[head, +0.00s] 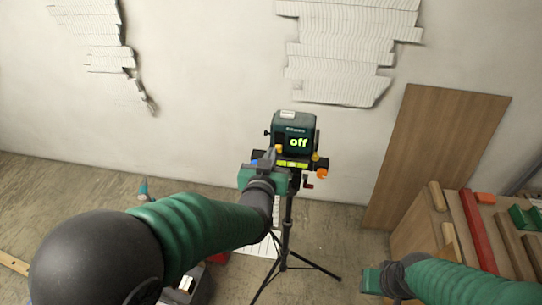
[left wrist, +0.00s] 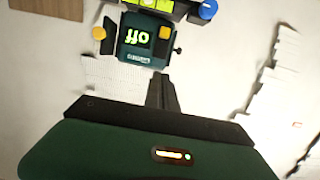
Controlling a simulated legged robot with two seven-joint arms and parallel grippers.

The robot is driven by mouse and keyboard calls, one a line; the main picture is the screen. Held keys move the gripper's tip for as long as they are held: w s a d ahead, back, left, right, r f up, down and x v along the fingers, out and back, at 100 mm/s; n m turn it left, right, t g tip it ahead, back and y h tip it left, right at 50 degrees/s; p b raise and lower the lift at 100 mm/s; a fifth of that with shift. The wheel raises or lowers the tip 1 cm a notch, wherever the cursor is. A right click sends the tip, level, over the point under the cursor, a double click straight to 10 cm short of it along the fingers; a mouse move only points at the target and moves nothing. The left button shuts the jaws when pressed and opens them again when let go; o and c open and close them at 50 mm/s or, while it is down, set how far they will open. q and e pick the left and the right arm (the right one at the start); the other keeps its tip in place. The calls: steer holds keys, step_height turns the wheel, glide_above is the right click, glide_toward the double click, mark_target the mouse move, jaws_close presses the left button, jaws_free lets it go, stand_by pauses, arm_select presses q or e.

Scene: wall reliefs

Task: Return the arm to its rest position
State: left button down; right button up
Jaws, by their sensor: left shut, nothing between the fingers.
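My left arm (head: 195,235) reaches forward from the lower left in the head view. Its gripper (head: 270,157) is in front of a dark green device (head: 296,133) on a tripod (head: 287,225). The device's screen reads "off" in green. In the left wrist view the gripper's fingers (left wrist: 162,88) are shut with nothing between them, and the device (left wrist: 147,42) appears upside down just beyond them. No contact with it is clear. My right gripper (head: 373,281) is low at the right near the wooden bench; its fingers are too unclear to read.
A wooden bench (head: 425,215) with coloured bars stands at the right. A brown board (head: 430,150) leans on the white wall. White ribbed relief panels (head: 350,45) are on the wall. The tripod's legs spread over the floor, and a dark box (head: 190,288) lies below my left arm.

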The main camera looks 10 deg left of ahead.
arm_select(q)
steer(key=shift+d, duration=0.1)
steer(key=s+a+f+g, duration=0.3)
steer(key=s+f, duration=0.3)
steer(key=s, duration=0.2)
steer(key=s+a+f+g+b, duration=0.1)
steer(key=s+a+f+g, duration=0.2)
steer(key=s+f+g, duration=0.2)
steer(key=s+a+f+g, duration=0.3)
steer(key=s+f, duration=0.3)
steer(key=s, duration=0.4)
steer(key=shift+s+a+f+g, duration=0.3)
steer(key=shift+s+a+g, duration=0.1)
steer(key=shift+g, duration=0.4)
arm_select(e)
steer(key=shift+d+f, duration=0.35)
steer(key=shift+f, duration=0.35)
arm_select(q)
steer(key=shift+a, duration=0.25)
arm_select(e)
steer(key=shift+a, duration=0.25)
arm_select(q)
steer(key=shift+d, duration=0.1)
arm_select(e)
steer(key=shift+c, duration=0.2)
